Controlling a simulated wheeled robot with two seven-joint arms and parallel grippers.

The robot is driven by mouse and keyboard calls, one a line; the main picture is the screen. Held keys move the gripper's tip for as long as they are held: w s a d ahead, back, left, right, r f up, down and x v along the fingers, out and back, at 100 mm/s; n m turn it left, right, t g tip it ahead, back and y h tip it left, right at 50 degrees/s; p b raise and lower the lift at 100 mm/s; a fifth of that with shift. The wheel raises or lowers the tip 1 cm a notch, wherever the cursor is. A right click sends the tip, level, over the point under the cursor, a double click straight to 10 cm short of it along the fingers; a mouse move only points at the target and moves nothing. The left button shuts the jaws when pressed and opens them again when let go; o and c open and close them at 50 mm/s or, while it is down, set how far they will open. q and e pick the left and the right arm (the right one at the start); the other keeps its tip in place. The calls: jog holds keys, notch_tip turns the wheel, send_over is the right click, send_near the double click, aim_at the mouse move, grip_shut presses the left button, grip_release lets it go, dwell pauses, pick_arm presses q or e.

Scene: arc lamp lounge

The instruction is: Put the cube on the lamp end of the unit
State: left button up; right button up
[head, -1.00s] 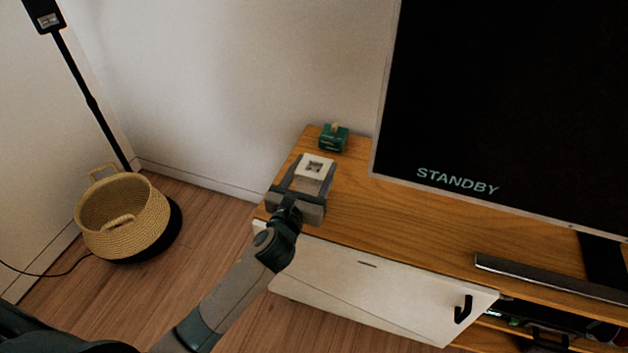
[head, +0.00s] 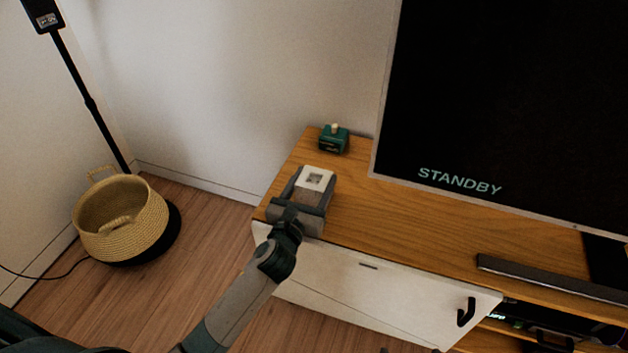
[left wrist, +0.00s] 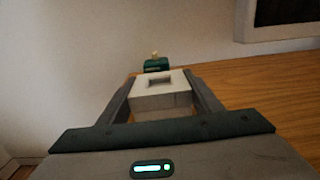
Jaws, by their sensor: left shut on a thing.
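A white cube with a dark square recess on its top (head: 314,179) is held between the fingers of my left gripper (head: 309,185). The left wrist view shows the cube (left wrist: 160,92) between the two grey fingers (left wrist: 163,95). The gripper is over the left end of the wooden unit (head: 385,215), the end nearer the lamp (head: 92,105). I cannot tell whether the cube touches the top. My right gripper is not in view.
A small green box with a pale knob (head: 333,139) stands behind the cube at the unit's back left. A large screen (head: 510,110) and a dark bar (head: 545,278) are to the right. A woven basket (head: 122,225) is on the floor at left. The top right of the gripper is bare.

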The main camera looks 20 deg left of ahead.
pick_arm(q)
jog(key=o, duration=1.3)
jog(key=shift+f, duration=0.1)
jog(key=shift+o, duration=0.2)
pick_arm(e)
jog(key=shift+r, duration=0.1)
pick_arm(q)
jog(key=shift+s, duration=0.2)
jog(key=s, duration=1)
jog(key=shift+a+p, duration=0.2)
jog(key=shift+p, duration=0.15)
jog(key=shift+s, duration=0.85)
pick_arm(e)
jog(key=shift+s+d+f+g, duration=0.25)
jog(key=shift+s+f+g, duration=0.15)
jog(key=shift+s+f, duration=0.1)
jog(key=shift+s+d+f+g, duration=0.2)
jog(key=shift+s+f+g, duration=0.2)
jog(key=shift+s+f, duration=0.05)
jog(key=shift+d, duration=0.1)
